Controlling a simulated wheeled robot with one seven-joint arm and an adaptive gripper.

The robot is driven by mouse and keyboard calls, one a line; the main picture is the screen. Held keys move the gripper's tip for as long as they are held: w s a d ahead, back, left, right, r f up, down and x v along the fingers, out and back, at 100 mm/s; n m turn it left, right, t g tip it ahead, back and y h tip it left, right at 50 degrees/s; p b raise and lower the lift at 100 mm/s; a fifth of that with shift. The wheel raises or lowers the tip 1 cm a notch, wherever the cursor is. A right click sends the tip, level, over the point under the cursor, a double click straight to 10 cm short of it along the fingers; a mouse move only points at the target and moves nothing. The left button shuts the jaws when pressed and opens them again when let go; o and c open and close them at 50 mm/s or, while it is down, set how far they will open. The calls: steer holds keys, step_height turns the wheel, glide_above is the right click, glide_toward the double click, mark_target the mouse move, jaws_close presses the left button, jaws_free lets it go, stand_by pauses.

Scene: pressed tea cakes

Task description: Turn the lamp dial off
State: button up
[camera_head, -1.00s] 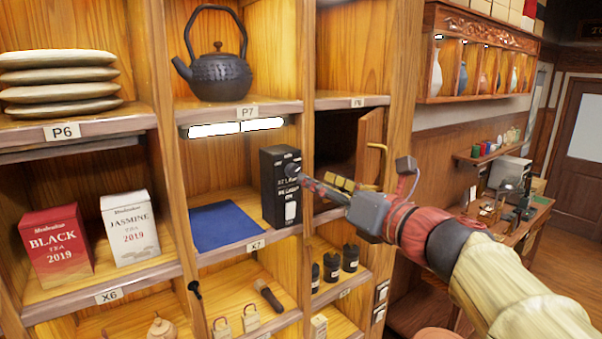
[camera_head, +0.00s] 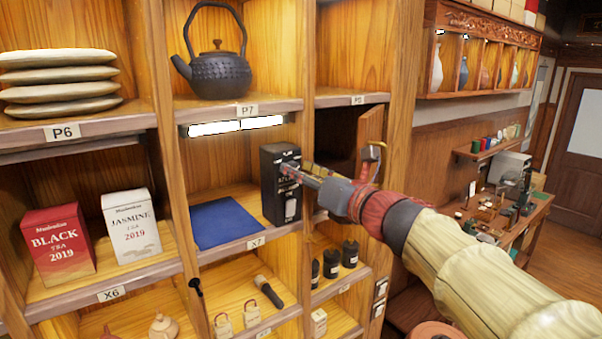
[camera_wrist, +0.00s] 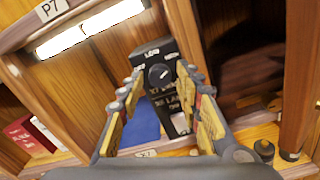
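A black lamp control box (camera_head: 272,208) stands on the X7 shelf, with white lettering on its front. Its round dial (camera_wrist: 160,74) shows in the wrist view as a dark knob with a light mark, near the box top. My gripper (camera_head: 289,170) is at the upper front of the box. In the wrist view my gripper (camera_wrist: 159,72) is open, its two fingers apart to the left and right of the dial. I cannot tell whether either finger touches it. The lamp (camera_head: 236,127) under the P7 shelf is lit; it also shows in the wrist view (camera_wrist: 90,28).
A blue cloth (camera_head: 225,225) lies left of the box. A black teapot (camera_head: 219,73) stands on the shelf above. An open wooden door (camera_head: 368,140) stands behind and right of my gripper. Small black canisters (camera_head: 332,263) stand on the shelf below.

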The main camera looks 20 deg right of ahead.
jaws_close()
steer(key=shift+f+n+b, duration=0.1)
steer(key=shift+n+b, duration=0.2)
steer(key=shift+b, duration=0.1)
steer(key=shift+n+b, duration=11.7)
steer(key=shift+b, duration=1.05)
